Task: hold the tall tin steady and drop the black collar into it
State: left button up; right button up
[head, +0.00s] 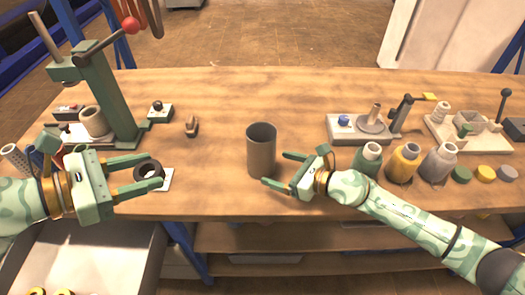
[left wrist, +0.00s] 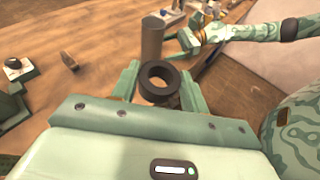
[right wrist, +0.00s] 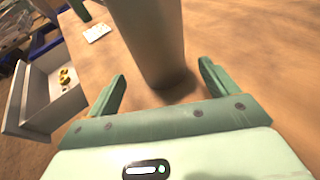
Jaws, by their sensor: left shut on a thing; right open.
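The tall tin (head: 261,150) is a grey open cylinder standing upright on the table near the middle. It also shows in the right wrist view (right wrist: 150,40), between and beyond the fingers, and in the left wrist view (left wrist: 152,38). My right gripper (head: 275,169) is open beside the tin's lower right side, apparently not gripping it. The black collar (head: 149,170) is a thick ring, seen in the left wrist view (left wrist: 147,88) between the fingers. My left gripper (head: 153,173) is shut on the collar over a white card (head: 167,180); its exact height is unclear.
A green press (head: 108,95) stands at the left. A small brown object (head: 191,126) lies between it and the tin. Several bottles (head: 404,163) and a white fixture tray (head: 345,132) crowd the right. The wood around the tin is clear.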

aim_at(273, 167)
jog(key=b+x, duration=0.1)
jog(key=x, duration=0.4)
jog(key=shift+w+a+f, duration=0.2)
jog(key=shift+f, duration=0.05)
pick_arm(q)
jog(key=shift+w+f, duration=0.2)
jog(key=shift+f, duration=0.6)
pick_arm(e)
jog(key=c, duration=0.8)
jog(key=shift+o, duration=0.2)
pick_arm(q)
jog(key=w+d+r, duration=0.3)
jog(key=w+d, duration=0.6)
jog(key=w+d+r, duration=0.4)
jog(key=w+d, duration=0.4)
jog(key=d, duration=0.1)
notch_tip(273, 167, down, 6)
jog(key=shift+w, duration=0.15)
jog(key=shift+a, duration=0.1)
